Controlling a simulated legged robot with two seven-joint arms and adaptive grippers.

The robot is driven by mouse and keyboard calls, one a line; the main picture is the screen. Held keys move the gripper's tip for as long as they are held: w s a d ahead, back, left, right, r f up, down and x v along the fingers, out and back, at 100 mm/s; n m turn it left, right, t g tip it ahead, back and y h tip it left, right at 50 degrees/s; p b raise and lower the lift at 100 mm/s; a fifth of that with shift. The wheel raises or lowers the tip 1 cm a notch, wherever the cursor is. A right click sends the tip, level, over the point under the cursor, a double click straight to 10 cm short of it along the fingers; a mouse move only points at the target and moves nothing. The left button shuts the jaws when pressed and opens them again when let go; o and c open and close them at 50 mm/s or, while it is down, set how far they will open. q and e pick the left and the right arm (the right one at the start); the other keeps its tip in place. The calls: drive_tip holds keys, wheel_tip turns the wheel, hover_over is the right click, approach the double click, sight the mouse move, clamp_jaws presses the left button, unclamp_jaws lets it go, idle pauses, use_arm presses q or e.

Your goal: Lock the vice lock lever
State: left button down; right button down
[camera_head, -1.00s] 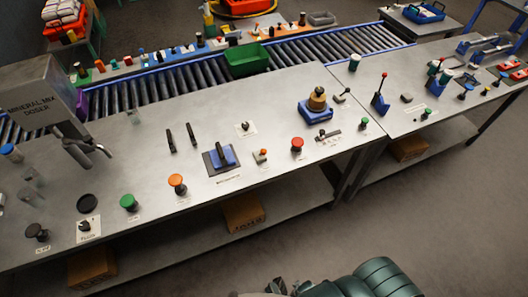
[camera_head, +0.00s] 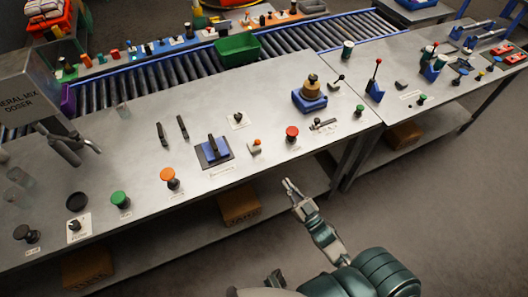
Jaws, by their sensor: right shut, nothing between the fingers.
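My right gripper (camera_head: 290,186) is shut and empty. It is over the floor in front of the near table edge, apart from the controls. A blue vice-like fixture (camera_head: 310,104) with a brass-coloured round piece on it stands toward the right of the near table. A small lever with a black knob (camera_head: 341,75) stands just right of it. A flat metal handle (camera_head: 322,124) lies on a label in front of it. I cannot tell which of these is the vice lock lever, as the labels are too small to read. My left gripper is not in view.
A red mushroom button (camera_head: 292,133), an orange one (camera_head: 168,176) and a green one (camera_head: 120,199) stand along the front edge. A blue block fixture (camera_head: 213,150) sits mid-table. A roller conveyor with a green bin (camera_head: 237,50) runs behind. A red-knobbed lever (camera_head: 376,78) is on the right table.

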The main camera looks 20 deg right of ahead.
sight(256, 144)
drive_tip(key=shift+s+r, duration=0.1)
drive_tip(key=shift+r, duration=0.2)
